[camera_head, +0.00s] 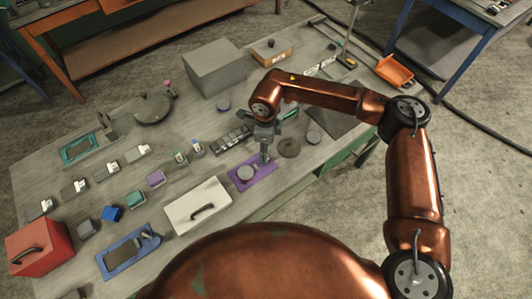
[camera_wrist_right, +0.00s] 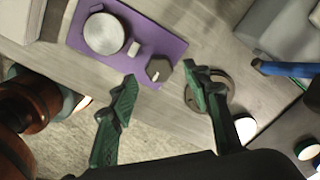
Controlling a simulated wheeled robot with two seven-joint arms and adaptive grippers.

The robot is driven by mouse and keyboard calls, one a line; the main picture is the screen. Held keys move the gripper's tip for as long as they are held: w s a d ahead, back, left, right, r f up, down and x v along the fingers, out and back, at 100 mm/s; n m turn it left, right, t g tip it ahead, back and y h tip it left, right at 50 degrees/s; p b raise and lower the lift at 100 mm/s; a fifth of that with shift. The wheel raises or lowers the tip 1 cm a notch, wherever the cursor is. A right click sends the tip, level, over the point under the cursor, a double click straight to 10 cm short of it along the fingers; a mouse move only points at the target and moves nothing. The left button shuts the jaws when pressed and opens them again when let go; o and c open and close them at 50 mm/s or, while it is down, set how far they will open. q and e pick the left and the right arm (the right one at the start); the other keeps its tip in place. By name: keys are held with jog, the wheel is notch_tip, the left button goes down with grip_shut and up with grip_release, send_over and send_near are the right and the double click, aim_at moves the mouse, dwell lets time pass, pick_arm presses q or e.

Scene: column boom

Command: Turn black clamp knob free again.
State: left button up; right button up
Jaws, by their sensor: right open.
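A dark, faceted knob (camera_wrist_right: 158,69), which looks like the black clamp knob, stands at the edge of a purple plate (camera_wrist_right: 170,45) in the right wrist view. A round grey disc (camera_wrist_right: 104,34) and a small pale block (camera_wrist_right: 134,48) sit beside it on the plate. My right gripper (camera_wrist_right: 160,76) is open, its green fingers apart on either side of the knob's line, with no visible contact. In the head view, my right gripper (camera_head: 265,152) hangs over the right end of the purple plate (camera_head: 262,178); the knob cannot be made out there. My left gripper is out of view.
A white case (camera_head: 197,205) with a dark handle lies left of the plate. A dark round disc (camera_head: 289,148) lies to its right. A grey box (camera_head: 214,67) and a cardboard box (camera_head: 272,52) stand farther back. Several small blocks fill the left side.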

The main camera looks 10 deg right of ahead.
notch_tip(320, 180, up, 9)
jog(key=shift+f, duration=0.2)
dwell(0.6)
